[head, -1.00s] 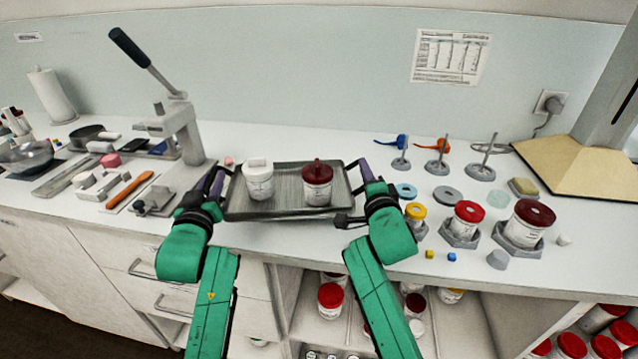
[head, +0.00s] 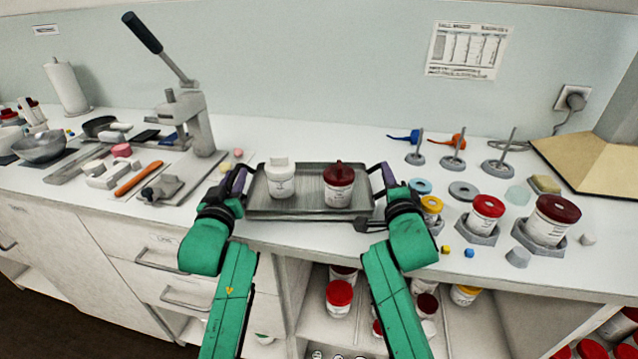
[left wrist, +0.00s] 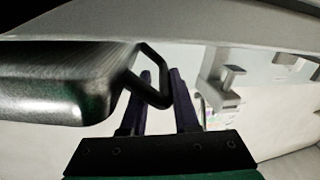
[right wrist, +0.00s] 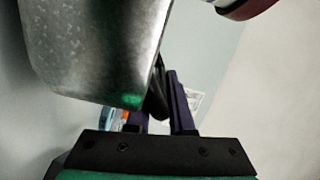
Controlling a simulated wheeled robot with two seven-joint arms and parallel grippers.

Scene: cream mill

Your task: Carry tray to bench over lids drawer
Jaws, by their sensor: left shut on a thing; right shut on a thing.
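The grey metal tray (head: 310,205) is held level between my two grippers at the front of the bench (head: 290,238). On it stand a white jar with a white lid (head: 281,182) at left and a white jar with a dark red lid (head: 339,186) at right, both upright. My left gripper (head: 232,186) is shut on the tray's left handle; the left wrist view shows the dark handle (left wrist: 150,88) between the fingers. My right gripper (head: 386,182) is shut on the right side handle, partly hidden behind the tray (right wrist: 95,55) in the right wrist view. I cannot tell whether the tray touches the bench.
A lever press (head: 192,120) stands left of the tray. Right of it are several jars in grey holders, such as a red-lidded jar (head: 486,214), and ring stands (head: 453,150). Drawers (head: 165,262) and an open shelf with jars (head: 339,298) lie below.

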